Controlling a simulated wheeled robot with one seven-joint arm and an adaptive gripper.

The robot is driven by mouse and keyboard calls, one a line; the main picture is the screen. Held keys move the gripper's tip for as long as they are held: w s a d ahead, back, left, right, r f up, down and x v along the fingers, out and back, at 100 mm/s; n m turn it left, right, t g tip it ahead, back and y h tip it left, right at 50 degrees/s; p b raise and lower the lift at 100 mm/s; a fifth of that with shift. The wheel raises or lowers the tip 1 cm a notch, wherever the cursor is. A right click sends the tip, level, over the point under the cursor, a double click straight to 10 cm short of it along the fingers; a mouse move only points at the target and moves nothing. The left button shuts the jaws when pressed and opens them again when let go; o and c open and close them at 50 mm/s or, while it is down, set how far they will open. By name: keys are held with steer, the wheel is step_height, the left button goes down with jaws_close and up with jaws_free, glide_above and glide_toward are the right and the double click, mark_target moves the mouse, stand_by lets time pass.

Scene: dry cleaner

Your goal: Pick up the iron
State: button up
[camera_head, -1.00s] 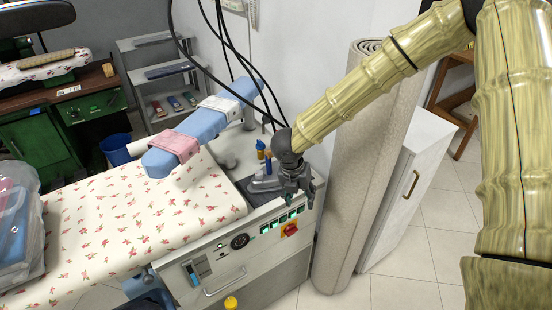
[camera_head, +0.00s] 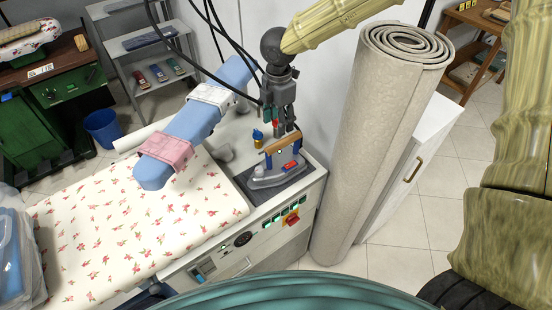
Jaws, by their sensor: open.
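The iron (camera_head: 276,178) rests on a dark pad at the right end of the ironing station. It has a grey metal body, a wooden-coloured handle on top and a small red part. My gripper (camera_head: 281,132) points down just above the iron's handle, with its fingers open. Its fingertips are close to the handle; I cannot tell whether they touch it. The iron's far side is partly hidden.
The flower-print ironing board (camera_head: 140,220) lies to the left. A blue sleeve board (camera_head: 190,125) with pink and white cloths stands behind it. A rolled carpet (camera_head: 370,140) stands close on the right. Black cables hang near my gripper.

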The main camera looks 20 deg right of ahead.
mark_target(278, 143)
steer(key=f, duration=0.3)
steer(key=f+p, duration=0.1)
steer(key=shift+w+a+f, duration=0.25)
steer(key=shift+a+f, duration=0.1)
steer(key=shift+s+d+f+p, duration=0.1)
steer(key=shift+s+d+p, duration=0.05)
steer(key=shift+s+p, duration=0.2)
steer(key=shift+s+f+p, duration=0.15)
steer(key=shift+f+p, duration=0.15)
steer(key=shift+d+f+p, duration=0.15)
steer(key=shift+f+p, duration=0.75)
steer(key=shift+f, duration=1.3)
jaws_close()
steer(key=shift+r, duration=0.15)
